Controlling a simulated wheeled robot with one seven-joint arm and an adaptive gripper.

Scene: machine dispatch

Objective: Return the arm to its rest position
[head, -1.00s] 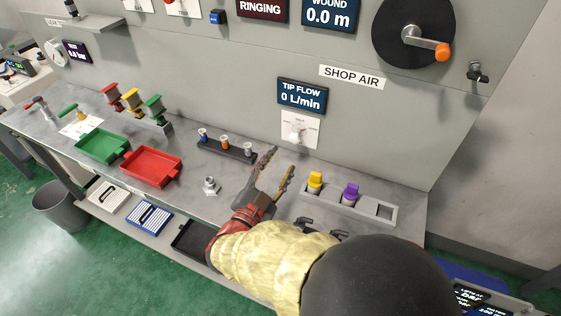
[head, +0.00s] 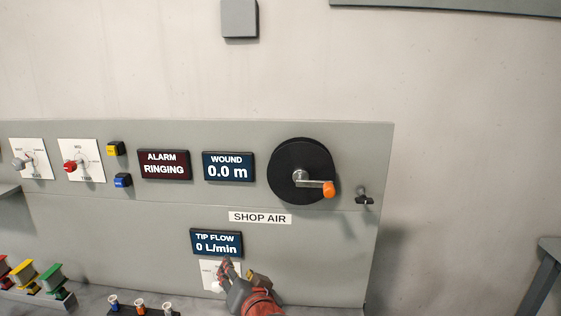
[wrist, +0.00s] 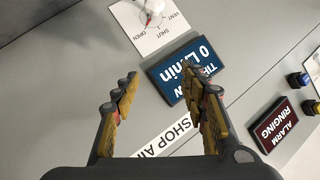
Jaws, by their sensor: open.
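My gripper (head: 240,276) shows at the bottom of the head view, in front of the lower panel, below the tip flow display (head: 216,243). In the wrist view my gripper (wrist: 166,92) is open, with its two yellow-padded fingers spread and nothing between them. The tip flow display (wrist: 186,72), reading 0 L/min, shows beyond the fingers. A white valve plate (wrist: 148,25) with a white knob lies past the fingertips; in the head view the gripper partly covers it. Most of my arm is out of view.
The panel carries a black reel (head: 300,160) with an orange-knobbed crank, an alarm display (head: 164,165) reading RINGING, a wound display (head: 228,167) reading 0.0 m and red and grey knobs on white plates. Small fittings (head: 140,306) stand on the bench. The wall above is mostly bare.

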